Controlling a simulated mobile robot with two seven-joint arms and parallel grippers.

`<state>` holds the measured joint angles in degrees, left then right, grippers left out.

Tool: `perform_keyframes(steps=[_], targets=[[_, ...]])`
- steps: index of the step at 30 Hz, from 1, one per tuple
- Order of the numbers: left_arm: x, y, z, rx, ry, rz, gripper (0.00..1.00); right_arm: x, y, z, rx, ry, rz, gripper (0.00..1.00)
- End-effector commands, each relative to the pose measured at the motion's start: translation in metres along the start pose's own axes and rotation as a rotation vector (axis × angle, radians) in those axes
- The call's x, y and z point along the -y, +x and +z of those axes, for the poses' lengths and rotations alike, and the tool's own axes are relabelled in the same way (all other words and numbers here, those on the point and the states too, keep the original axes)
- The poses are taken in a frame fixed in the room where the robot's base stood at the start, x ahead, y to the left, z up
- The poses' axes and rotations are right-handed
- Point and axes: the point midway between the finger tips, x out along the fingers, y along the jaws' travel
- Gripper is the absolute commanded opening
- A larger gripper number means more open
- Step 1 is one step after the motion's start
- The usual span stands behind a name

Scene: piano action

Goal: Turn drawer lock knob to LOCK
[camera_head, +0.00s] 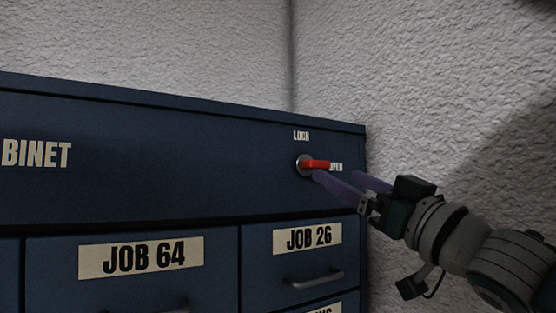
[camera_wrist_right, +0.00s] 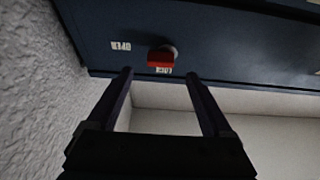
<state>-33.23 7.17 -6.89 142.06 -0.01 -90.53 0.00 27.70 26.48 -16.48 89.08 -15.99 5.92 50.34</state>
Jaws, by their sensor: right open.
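The lock knob (camera_head: 318,164) is a red lever on a round metal base, on the upper right of the blue cabinet front. In the head view it points right, at the OPEN label (camera_head: 336,168); the LOCK label (camera_head: 301,135) is above it. My right gripper (camera_head: 337,177) is open and empty, its purple fingers reaching in from the right toward the knob. In the right wrist view, the knob (camera_wrist_right: 159,59) lies in line with the gap between the open fingers (camera_wrist_right: 160,74). Whether they touch it I cannot tell. My left gripper is not in view.
The blue cabinet (camera_head: 180,160) has drawers below the knob, labelled JOB 64 (camera_head: 140,254) and JOB 26 (camera_head: 307,237). The JOB 26 drawer has a handle (camera_head: 315,279). A rough pale wall (camera_head: 440,90) stands close to the cabinet's right side.

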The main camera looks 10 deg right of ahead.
Motion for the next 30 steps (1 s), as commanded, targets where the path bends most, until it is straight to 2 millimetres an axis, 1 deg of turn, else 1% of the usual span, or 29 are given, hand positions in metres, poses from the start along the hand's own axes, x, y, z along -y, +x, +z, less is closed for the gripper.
perform_keyframes(steps=[1,6,12,17,25,26,30], targets=[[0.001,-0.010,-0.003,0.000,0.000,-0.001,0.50,0.001,0.013,-0.006,-0.001,0.002,0.000,0.85],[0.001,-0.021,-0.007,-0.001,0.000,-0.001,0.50,0.001,0.038,-0.004,0.000,0.002,0.000,0.85],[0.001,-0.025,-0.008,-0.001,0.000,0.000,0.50,0.001,0.056,-0.001,0.000,0.001,0.000,0.85],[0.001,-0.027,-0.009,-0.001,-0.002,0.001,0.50,0.001,0.061,0.000,0.001,0.000,-0.001,0.85],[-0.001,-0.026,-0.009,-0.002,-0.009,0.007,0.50,0.001,0.062,0.001,0.001,-0.001,-0.001,0.85],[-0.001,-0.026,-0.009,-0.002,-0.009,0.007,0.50,0.001,0.061,0.001,0.001,-0.001,-0.001,0.83],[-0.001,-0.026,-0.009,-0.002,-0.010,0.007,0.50,0.001,0.061,0.001,0.001,0.000,-0.001,0.67]])
